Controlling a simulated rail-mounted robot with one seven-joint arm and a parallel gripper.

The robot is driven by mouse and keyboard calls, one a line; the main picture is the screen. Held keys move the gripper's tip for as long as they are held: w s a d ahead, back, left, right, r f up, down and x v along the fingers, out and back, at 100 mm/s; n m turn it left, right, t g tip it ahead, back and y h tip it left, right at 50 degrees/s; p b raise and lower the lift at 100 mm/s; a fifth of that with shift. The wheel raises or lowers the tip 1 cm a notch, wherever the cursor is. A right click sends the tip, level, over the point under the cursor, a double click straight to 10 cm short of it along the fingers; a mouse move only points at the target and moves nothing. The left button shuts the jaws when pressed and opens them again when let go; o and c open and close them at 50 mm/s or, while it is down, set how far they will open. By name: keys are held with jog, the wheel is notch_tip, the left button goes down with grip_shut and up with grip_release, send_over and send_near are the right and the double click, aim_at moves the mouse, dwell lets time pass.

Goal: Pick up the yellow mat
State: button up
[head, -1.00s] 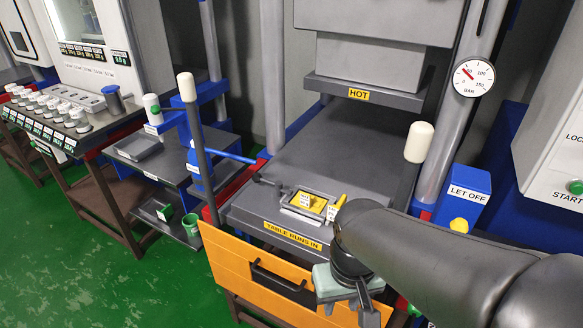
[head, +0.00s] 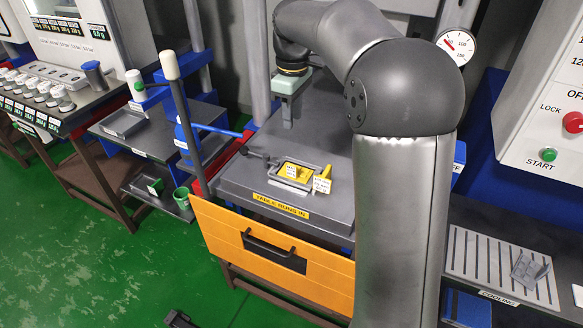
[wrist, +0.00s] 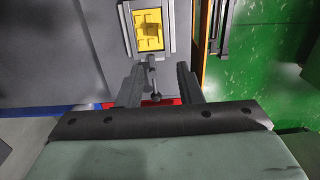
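A yellow piece with a white label, which looks like the yellow mat (head: 302,176), lies inside a grey rectangular frame (head: 279,181) on the grey press table. In the wrist view the yellow mat (wrist: 149,30) shows at the top, with cutout shapes in it. My gripper (head: 288,122) is above the table, behind the frame in the head view, pointing down and apart from the mat. In the wrist view my gripper (wrist: 160,74) has its two fingers spread, with nothing held. A thin rod with a dark knob (wrist: 156,96) shows between them, seemingly below.
A second yellow piece (head: 326,172) with a white tag stands right of the frame. An orange guard (head: 230,236) with a dark handle runs along the table front. A white-topped post (head: 169,66) stands at left. A slatted cooling rack (head: 480,255) is at lower right.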

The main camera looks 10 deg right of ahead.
send_near(292, 166)
notch_tip(292, 166, down, 5)
jog(key=shift+w+d+f+p, duration=0.1)
jog(key=shift+w+p, duration=0.05)
jog(key=shift+p, duration=0.2)
jog(key=shift+f+p, duration=0.6)
jog(key=shift+f, duration=2.1)
grip_shut()
